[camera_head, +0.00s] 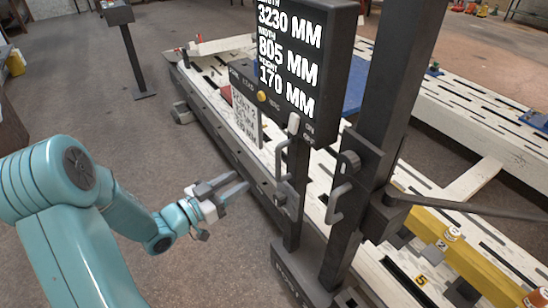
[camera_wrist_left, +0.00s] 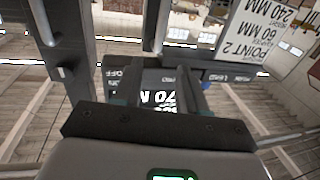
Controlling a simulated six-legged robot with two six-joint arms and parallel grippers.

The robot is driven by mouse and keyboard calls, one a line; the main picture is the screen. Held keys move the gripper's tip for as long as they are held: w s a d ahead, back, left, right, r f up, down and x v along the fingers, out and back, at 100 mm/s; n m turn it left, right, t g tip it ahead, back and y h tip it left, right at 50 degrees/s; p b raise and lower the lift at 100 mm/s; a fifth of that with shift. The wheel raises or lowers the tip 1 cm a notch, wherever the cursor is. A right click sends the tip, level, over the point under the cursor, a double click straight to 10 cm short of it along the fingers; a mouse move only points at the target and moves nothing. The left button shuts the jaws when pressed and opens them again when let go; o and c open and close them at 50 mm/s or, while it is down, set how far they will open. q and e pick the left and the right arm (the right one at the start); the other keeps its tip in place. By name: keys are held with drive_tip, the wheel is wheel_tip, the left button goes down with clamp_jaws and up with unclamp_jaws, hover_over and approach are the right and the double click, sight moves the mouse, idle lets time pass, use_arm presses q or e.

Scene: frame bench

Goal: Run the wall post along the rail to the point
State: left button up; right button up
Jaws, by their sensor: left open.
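A thick dark upright post (camera_head: 385,95) with grab handles stands at the right of the head view; I take it for the wall post. A slimmer dark post (camera_head: 296,185) beside it carries a handle (camera_head: 283,158) and the display. My left gripper (camera_head: 240,184) is open and empty, left of that handle and apart from it. In the wrist view the two fingers (camera_wrist_left: 158,88) point toward the upside-down display. A white plate reading POINT 2 (camera_wrist_left: 265,28) shows there; it also hangs in the head view (camera_head: 246,118), partly behind the display. My right gripper is out of view.
The black display (camera_head: 300,55) reads 3230 MM, 805 MM and 170 MM. The long slotted bench (camera_head: 215,68) has a dark side rail (camera_head: 222,135). A yellow beam (camera_head: 480,268) lies at the right. A stand (camera_head: 130,50) is far left. Open floor lies left of the bench.

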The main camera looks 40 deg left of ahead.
sight(279, 156)
use_arm(q)
drive_tip(key=w+d, duration=0.1)
drive_tip(key=w, duration=0.4)
drive_tip(key=w+d+p, duration=0.1)
drive_tip(key=w, duration=0.4)
drive_tip(key=w+d+p, duration=0.1)
drive_tip(key=w, duration=0.4)
drive_tip(key=shift+w+f, duration=0.1)
clamp_jaws()
